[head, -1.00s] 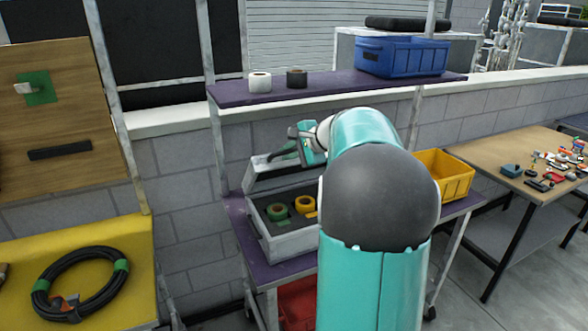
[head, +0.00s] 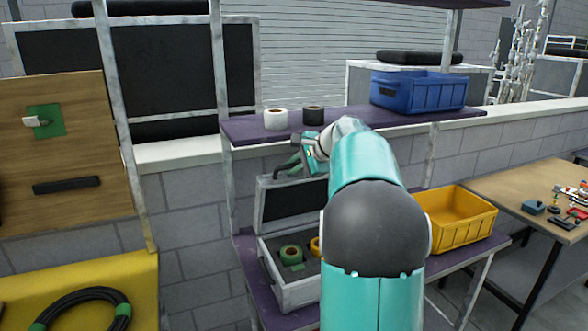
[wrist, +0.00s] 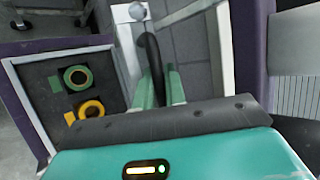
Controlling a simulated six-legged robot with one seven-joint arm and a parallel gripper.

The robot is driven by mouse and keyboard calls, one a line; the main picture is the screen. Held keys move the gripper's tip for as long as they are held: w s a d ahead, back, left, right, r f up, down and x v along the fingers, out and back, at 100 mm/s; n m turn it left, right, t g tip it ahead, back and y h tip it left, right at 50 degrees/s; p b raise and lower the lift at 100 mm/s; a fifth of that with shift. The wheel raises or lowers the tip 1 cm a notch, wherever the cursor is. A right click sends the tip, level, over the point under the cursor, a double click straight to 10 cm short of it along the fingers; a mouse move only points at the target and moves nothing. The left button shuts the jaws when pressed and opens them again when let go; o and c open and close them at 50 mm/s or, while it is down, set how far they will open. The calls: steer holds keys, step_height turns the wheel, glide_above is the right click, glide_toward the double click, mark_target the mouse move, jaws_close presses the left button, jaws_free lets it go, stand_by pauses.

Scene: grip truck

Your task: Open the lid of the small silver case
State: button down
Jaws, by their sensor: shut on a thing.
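The small silver case (head: 290,295) stands on the purple lower shelf of a cart. Its lid is raised, with the dark inner lining (head: 292,200) facing me. A green tape roll (head: 291,254) and a partly hidden yellow tape roll (head: 315,246) sit inside; both rolls show in the wrist view, green (wrist: 77,78) and yellow (wrist: 91,109). My gripper (head: 298,165) is at the lid's top edge. In the wrist view its green fingers (wrist: 160,88) are shut on the lid's black curved handle (wrist: 153,58). My arm hides the case's right side.
The purple upper shelf (head: 350,122) holds white tape (head: 276,119), black tape (head: 313,116) and a blue bin (head: 418,91), close above and behind my gripper. A yellow bin (head: 452,221) stands right of the case. A wooden table (head: 530,187) is farther right.

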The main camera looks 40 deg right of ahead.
steer(key=shift+w, duration=0.25)
stand_by(0.3)
steer(key=c, duration=1.7)
jaws_free()
steer(key=shift+c, duration=0.2)
steer(key=v, duration=1.4)
steer(key=shift+a, duration=0.2)
